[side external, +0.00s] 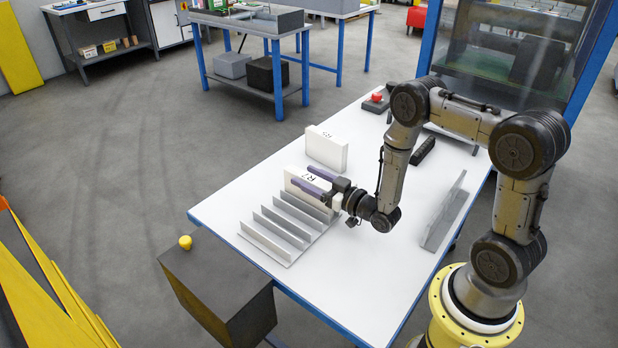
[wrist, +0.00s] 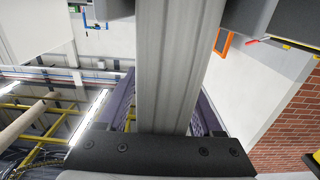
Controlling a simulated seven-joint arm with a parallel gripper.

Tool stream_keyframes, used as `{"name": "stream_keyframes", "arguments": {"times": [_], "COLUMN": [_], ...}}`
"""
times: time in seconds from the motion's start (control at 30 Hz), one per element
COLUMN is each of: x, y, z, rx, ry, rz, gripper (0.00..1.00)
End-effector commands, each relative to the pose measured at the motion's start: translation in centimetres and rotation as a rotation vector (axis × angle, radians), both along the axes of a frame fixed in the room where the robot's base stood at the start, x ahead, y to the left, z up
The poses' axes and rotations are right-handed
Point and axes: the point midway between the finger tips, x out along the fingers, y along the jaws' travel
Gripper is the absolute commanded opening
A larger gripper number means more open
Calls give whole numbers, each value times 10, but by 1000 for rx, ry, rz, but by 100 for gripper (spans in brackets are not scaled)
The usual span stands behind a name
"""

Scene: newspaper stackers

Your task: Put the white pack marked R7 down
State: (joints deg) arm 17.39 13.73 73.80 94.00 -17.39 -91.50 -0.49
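The white pack marked R7 (side external: 296,176) stands upright at the far end of the grey slotted rack (side external: 254,243), behind its rear divider. My gripper (side external: 317,181) reaches in from the right, with one purple finger on each broad face of the pack. In the wrist view the pack (wrist: 168,65) fills the space between the two fingers (wrist: 166,110), which look closed on it. The pack's lower edge is hidden by the rack's dividers, so I cannot tell whether it rests on the rack or is just above it.
A second white pack, its mark hard to read (side external: 327,150), stands upright just behind. A grey angled holder (side external: 444,212), a black object (side external: 423,150) and a red button box (side external: 377,99) are on the white table (side external: 372,275). A dark box with a yellow knob (side external: 215,285) stands at the front left.

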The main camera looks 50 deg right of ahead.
Motion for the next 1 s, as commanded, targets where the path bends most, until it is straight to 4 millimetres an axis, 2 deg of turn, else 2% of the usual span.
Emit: {"name": "stream_keyframes", "arguments": {"times": [0.27, 0.37, 0.8, 1.0], "x": [0, -11, -96, -116], "y": [0, -1, -2, -1], "z": [4, 3, 3, 3], "rx": [0, 0, 1, 0], "ry": [-1, 2, 2, 1], "rz": [0, -1, -5, -2], "gripper": [67, 67, 67, 67]}}
